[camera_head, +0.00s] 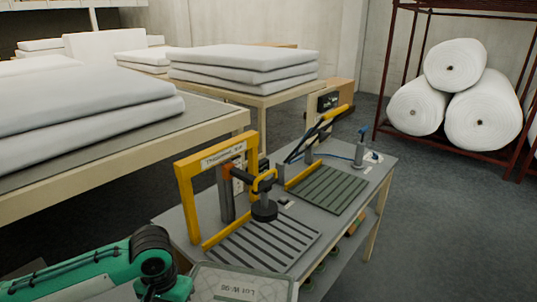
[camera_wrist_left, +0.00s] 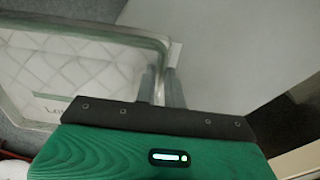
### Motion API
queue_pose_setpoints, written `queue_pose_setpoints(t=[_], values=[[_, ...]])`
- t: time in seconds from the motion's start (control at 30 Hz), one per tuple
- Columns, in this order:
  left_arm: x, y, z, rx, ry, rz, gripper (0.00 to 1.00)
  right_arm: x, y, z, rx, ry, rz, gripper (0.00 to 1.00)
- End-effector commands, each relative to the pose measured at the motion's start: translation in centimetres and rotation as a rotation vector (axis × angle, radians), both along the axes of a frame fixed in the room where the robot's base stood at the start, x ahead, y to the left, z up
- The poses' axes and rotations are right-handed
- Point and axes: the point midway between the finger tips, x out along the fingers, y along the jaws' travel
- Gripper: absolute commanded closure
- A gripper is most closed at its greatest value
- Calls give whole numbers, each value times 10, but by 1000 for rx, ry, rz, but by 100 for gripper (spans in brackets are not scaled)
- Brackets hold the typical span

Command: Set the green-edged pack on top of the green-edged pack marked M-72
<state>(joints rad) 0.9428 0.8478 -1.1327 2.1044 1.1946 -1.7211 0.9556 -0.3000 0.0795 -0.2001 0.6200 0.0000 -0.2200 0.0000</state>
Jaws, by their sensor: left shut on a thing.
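A clear pack with a grey-green edge (camera_head: 242,283) shows at the bottom of the head view, cut off by the frame. Its label seems to read "Lot W-96", though the letters are small. The left wrist view shows the same pack (camera_wrist_left: 75,70) with white quilted filling and part of a label. My left gripper (camera_wrist_left: 163,88) is shut on its rim, near the pack's corner. In the head view my green left arm reaches in from the lower left to the pack; the fingertips are hidden there. No pack marked M-72 is visible. My right gripper is out of view.
A grey workbench (camera_head: 185,222) stands just beyond the pack, with a yellow-framed press (camera_head: 187,200), slotted plates (camera_head: 330,190) and a blue-topped post (camera_head: 360,150). Tables with white wadding sheets (camera_head: 245,65) stand left and behind. A rack (camera_head: 390,60) holds white rolls. Floor at right is clear.

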Motion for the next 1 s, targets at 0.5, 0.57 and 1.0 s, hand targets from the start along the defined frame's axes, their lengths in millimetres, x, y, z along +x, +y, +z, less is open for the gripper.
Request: queue_pose_setpoints(t=[0.5,0.57,1.0], values=[[-14,0,-2,-1,1,184,100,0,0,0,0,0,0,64],[-14,-1,-3,-2,1,184,100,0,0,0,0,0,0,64],[-14,0,-2,-1,0,182,100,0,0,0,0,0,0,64]])
